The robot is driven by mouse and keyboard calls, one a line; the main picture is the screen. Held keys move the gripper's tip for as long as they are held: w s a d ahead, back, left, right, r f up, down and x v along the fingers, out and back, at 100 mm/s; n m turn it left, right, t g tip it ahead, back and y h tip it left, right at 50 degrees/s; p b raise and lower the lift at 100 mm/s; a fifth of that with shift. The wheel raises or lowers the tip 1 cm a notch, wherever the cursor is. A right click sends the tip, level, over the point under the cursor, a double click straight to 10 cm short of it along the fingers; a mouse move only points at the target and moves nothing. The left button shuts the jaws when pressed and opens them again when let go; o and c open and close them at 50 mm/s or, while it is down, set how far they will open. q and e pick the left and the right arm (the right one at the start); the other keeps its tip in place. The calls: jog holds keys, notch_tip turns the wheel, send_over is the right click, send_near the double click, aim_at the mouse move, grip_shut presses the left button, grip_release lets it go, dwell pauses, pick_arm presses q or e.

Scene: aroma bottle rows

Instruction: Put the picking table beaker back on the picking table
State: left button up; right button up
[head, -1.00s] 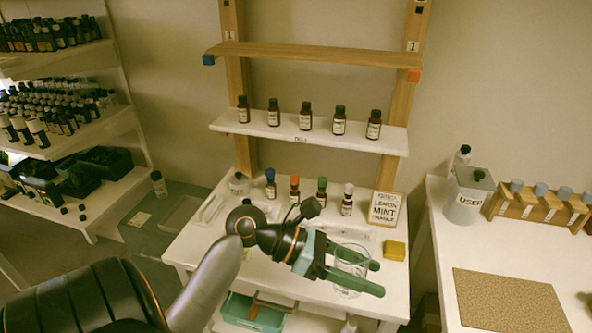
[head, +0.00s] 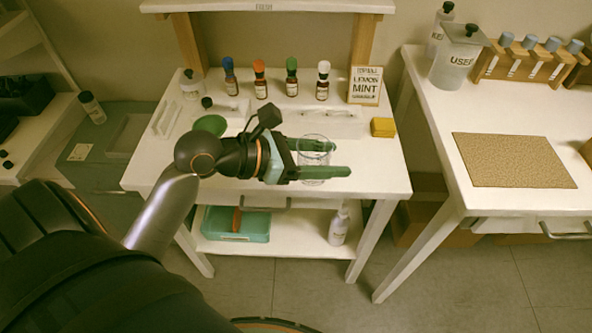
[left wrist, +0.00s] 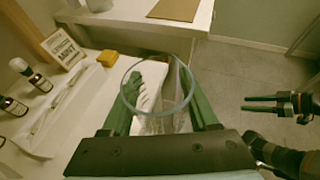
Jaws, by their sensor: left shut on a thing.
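The clear glass beaker (head: 314,143) is between the green fingers of my left gripper (head: 340,159), which is shut on it. In the head view it appears over the front part of the white picking table (head: 378,172); I cannot tell whether its base touches the top. The left wrist view shows the beaker (left wrist: 157,112) from above, its round rim open, with the table's edge behind it. My right gripper (left wrist: 262,103) shows at the right of the left wrist view, empty, with its dark fingers apart, over the floor.
Several capped bottles (head: 291,78) stand along the table's back, beside a lemon mint sign (head: 365,86). A yellow block (head: 383,127) lies at the right. White trays (head: 330,124) lie mid-table. Another table (head: 440,108) with a USED container (head: 457,60) stands to the right.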

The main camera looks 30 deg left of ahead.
pick_arm(q)
jog(key=shift+y, duration=0.4)
jog(key=w+a+f+b, duration=0.3)
jog(key=w+a+f, duration=0.1)
jog(key=w+a+f+b, duration=0.3)
jog(key=w+a+f, duration=0.1)
jog(key=f, duration=0.1)
jog(key=shift+w+a+f, duration=0.2)
jog(key=shift+w+f, duration=0.05)
jog(key=shift+w, duration=0.15)
jog(key=shift+w+a+f, duration=0.25)
jog(key=shift+w+f, duration=0.05)
jog(key=shift+f, duration=0.05)
jog(key=shift+w+a+f+b, duration=0.1)
jog(key=shift+a+f+b, duration=0.05)
jog(key=shift+f+b, duration=0.15)
notch_tip(320, 180, down, 3)
jog(key=shift+w+a+f+b, duration=0.1)
jog(key=shift+a+f+b, duration=0.1)
jog(key=shift+b, duration=0.7)
pick_arm(e)
notch_tip(320, 180, down, 6)
jog(key=a, duration=0.1)
jog(key=shift+w+a+f+n, duration=0.2)
jog(key=shift+w+a+n, duration=0.1)
jog(key=shift+w, duration=0.1)
jog(key=shift+r, duration=0.1)
